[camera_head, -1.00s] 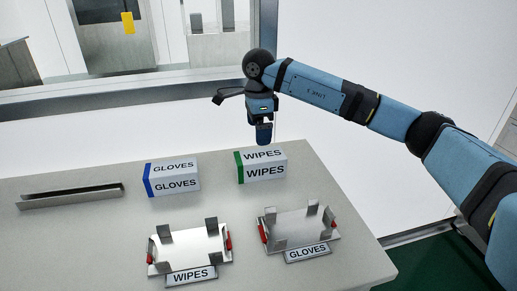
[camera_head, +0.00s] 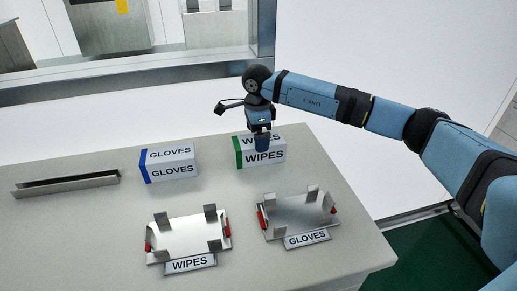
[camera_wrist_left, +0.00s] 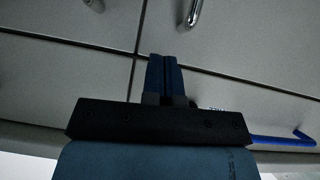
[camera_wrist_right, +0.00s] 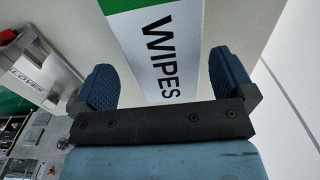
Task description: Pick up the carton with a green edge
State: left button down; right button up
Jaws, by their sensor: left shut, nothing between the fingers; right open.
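The carton with a green edge (camera_head: 270,157), white and marked WIPES, stands on the table at the back right. In the right wrist view the carton (camera_wrist_right: 160,55) lies between and beyond the two fingers. My right gripper (camera_head: 262,143) is right at the carton's top in the head view and hides part of its upper lettering. In its wrist view the right gripper (camera_wrist_right: 162,80) is open, with a finger on either side of the carton; contact cannot be told. My left gripper (camera_wrist_left: 165,75) is shut and empty, facing cabinet-like panels; it is outside the head view.
A blue-edged GLOVES carton (camera_head: 172,165) stands left of the green-edged one. In front are two metal holders, labelled WIPES (camera_head: 185,236) and GLOVES (camera_head: 285,213). A metal channel (camera_head: 66,184) lies at the left. A window ledge (camera_head: 130,83) runs behind the table (camera_head: 110,220).

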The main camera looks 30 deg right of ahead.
jog(key=f, duration=0.4)
jog(key=shift+w+d+f, duration=0.15)
jog(key=shift+d, duration=0.15)
jog(key=c, duration=1)
